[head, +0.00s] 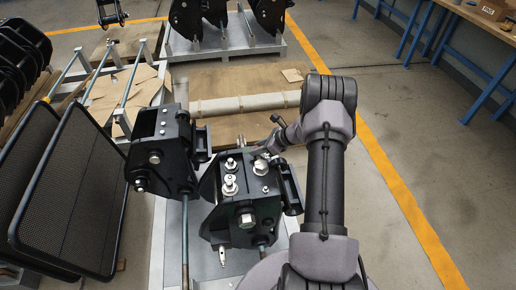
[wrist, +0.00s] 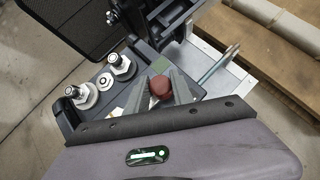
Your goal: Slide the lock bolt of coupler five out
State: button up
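A black coupler (head: 240,208) with silver fittings on its top plate stands on the metal pallet, in front of my arm in the head view. A second black coupler (head: 160,150) stands left of it. I see no number on either. In the wrist view a red-brown knob (wrist: 159,86) sits between the two grey fingers of my gripper (wrist: 160,78), close to the coupler's top. The fingers stand apart around the knob; I cannot tell whether they press on it. In the head view my gripper is mostly hidden behind the wrist. The bolt's shaft is not clearly visible.
Silver fittings (wrist: 123,66) rise from the coupler top left of my fingers. Black mesh panels (head: 75,190) lean at the left. More black couplers stand on a pallet at the back. Blue-legged workbenches (head: 470,45) are at the right; the floor before them is clear.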

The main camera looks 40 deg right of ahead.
grip_shut()
dwell(0.9)
jog(key=shift+w+d+f+b, duration=0.1)
jog(key=shift+w+d+b, duration=0.2)
jog(key=shift+w, duration=0.25)
jog(key=shift+w+d+b, duration=0.2)
jog(key=shift+w+d, duration=0.05)
jog(key=shift+w, duration=0.3)
jog(key=shift+w+d+r, duration=0.1)
jog(key=shift+r, duration=0.1)
jog(key=o, duration=0.9)
grip_release()
jog(key=shift+w+f, duration=0.1)
jog(key=shift+c, duration=0.2)
